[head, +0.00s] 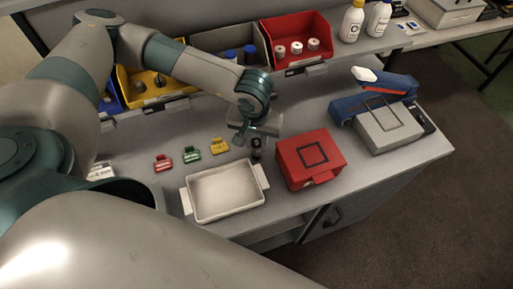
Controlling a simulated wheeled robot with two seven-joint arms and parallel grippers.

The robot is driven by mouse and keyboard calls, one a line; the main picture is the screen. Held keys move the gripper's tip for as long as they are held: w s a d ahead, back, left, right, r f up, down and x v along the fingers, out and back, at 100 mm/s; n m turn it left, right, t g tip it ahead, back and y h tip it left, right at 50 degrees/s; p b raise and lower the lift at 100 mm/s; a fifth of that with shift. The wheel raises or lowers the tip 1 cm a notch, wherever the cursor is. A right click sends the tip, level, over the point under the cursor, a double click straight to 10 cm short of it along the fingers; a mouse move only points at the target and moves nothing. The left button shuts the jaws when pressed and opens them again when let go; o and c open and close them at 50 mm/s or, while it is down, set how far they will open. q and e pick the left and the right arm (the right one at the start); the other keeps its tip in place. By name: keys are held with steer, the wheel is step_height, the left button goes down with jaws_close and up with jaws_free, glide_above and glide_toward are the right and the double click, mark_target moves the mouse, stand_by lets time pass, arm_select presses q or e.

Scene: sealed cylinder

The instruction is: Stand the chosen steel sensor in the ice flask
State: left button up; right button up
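My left gripper (257,133) points down over the bench, behind the gap between the white tray and the red box. A small dark cylinder (256,151) shows right under it; I cannot tell whether the fingers hold it or whether it is the steel sensor. The fingers are too small and covered to tell open from shut. Small grey pieces (160,80) stand in the yellow bin. I cannot pick out the ice flask with certainty. My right gripper is not in view.
A white tray (188,205) lies in front, with a red box (327,151) to its right. Red (162,163), green (191,155) and yellow (219,146) tags stand behind the tray. A grey box (388,133) and a blue device (350,106) are farther right. Bins, including red (292,28), line the back.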

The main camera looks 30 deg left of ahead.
arm_select(q)
jaws_close()
steer(key=shift+r, duration=0.1)
steer(key=shift+w+r+b, duration=0.1)
steer(key=shift+r+b, duration=0.3)
steer(key=shift+r, duration=0.1)
step_height(320, 180, up, 8)
steer(key=b, duration=0.3)
steer(key=shift+f, duration=0.25)
steer(key=shift+r, duration=0.7)
